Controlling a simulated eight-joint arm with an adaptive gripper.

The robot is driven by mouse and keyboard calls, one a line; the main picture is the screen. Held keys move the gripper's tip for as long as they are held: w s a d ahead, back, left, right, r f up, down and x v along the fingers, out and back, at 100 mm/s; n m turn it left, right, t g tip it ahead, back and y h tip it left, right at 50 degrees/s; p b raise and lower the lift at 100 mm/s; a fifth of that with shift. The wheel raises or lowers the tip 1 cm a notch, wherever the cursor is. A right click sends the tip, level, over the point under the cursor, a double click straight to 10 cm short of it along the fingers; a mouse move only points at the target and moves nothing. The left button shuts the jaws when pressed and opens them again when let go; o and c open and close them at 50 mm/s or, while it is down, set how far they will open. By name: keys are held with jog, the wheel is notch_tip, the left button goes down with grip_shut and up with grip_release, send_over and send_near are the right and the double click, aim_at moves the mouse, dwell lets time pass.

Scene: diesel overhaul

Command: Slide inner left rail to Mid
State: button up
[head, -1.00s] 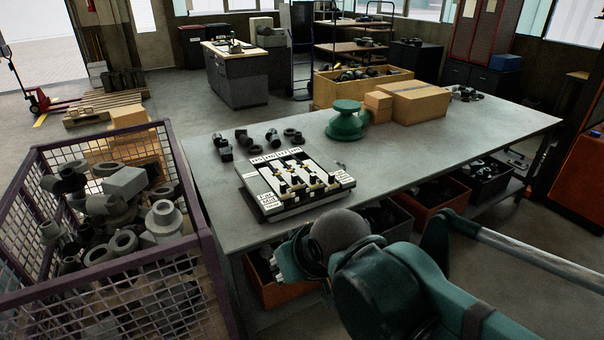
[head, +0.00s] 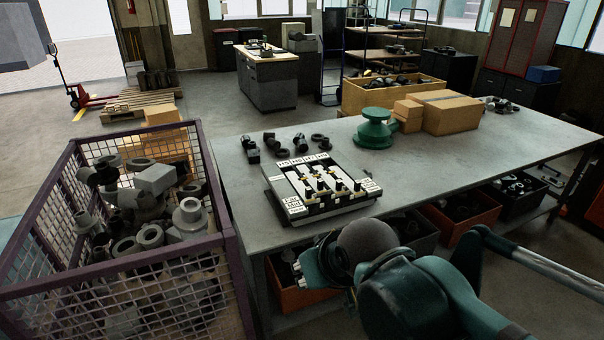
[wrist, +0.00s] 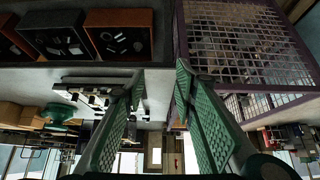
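The rail board (head: 328,205) lies on the grey workbench near its front left edge. It is a black and white panel with several parallel rails, dark knobs and yellow marks. White labels line its far edge and its near left corner; the text is too small to read surely. The knobs stand towards the near half, and I cannot tell the inner left rail's exact position. The board also shows, edge-on, in the wrist view (wrist: 85,88), left of my gripper (wrist: 160,72). My gripper's green-padded fingers are apart and empty. They are away from the board.
A purple mesh crate (head: 222,245) of metal parts stands left of the workbench (head: 450,165). Pipe fittings (head: 270,140) lie behind the board. A green round part (head: 374,132) and cardboard boxes (head: 450,112) stand farther right. Bins (head: 465,222) sit under the bench.

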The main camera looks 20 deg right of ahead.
jog(key=shift+r, duration=0.1)
dwell(0.6)
jog(key=w+d+r+g+p, duration=0.3)
jog(key=w+r, duration=0.5)
jog(key=w, duration=0.6)
jog(key=g+p, duration=0.4)
jog(key=p, duration=0.3)
send_over(320, 180)
notch_tip(320, 180, down, 14)
jog(key=shift+s+f, duration=0.1)
jog(key=shift+f, duration=0.05)
jog(key=shift+d+f, duration=0.15)
jog(key=shift+f, duration=0.25)
jog(key=shift+f, duration=0.1)
